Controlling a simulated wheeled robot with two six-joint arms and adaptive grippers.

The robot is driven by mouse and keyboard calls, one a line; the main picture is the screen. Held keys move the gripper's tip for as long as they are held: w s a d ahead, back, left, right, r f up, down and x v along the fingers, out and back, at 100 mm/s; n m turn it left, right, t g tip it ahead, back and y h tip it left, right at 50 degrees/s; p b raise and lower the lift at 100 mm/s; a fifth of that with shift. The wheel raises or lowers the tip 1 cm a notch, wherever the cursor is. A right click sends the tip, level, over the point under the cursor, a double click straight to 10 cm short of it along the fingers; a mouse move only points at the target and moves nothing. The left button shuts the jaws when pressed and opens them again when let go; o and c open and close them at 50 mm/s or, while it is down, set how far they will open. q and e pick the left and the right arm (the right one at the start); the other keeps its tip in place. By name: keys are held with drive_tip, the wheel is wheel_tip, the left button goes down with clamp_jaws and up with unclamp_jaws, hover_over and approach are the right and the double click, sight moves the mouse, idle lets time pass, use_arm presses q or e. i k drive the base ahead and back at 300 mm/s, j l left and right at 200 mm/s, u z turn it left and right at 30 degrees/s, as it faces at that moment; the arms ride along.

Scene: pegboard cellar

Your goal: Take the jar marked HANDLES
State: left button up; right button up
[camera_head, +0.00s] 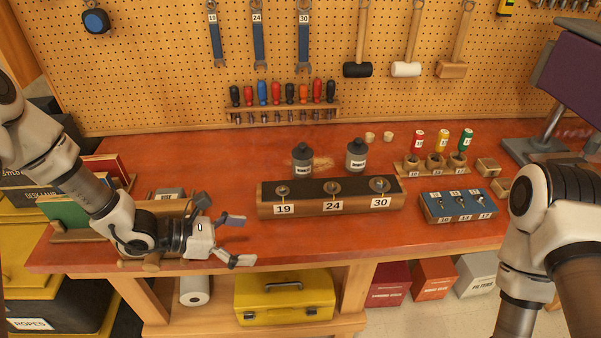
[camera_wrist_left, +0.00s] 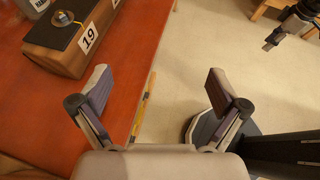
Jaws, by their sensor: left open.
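Two dark grey lidded jars stand upright behind the numbered wooden block: a left jar (camera_head: 302,161) and a right jar (camera_head: 356,156). Each has a pale label, too small to read surely, so I cannot tell which says HANDLES. My left gripper (camera_head: 238,240) is open and empty over the table's front edge, left of and nearer than the jars. In the left wrist view its spread fingers (camera_wrist_left: 160,92) have only table edge and floor between them. Part of a jar (camera_wrist_left: 40,6) shows at that view's top left corner. What looks like my right gripper (camera_wrist_left: 285,30) shows small there.
The wooden block (camera_head: 330,207) marked 19, 24, 30 stands in front of the jars. A blue tray (camera_head: 430,213) and a rack of coloured bottles (camera_head: 408,170) are to the right. Books (camera_head: 62,212) stand at left. The red tabletop (camera_head: 230,170) left of the jars is clear.

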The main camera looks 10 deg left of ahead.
sight(302, 170)
drive_tip(key=i, duration=1)
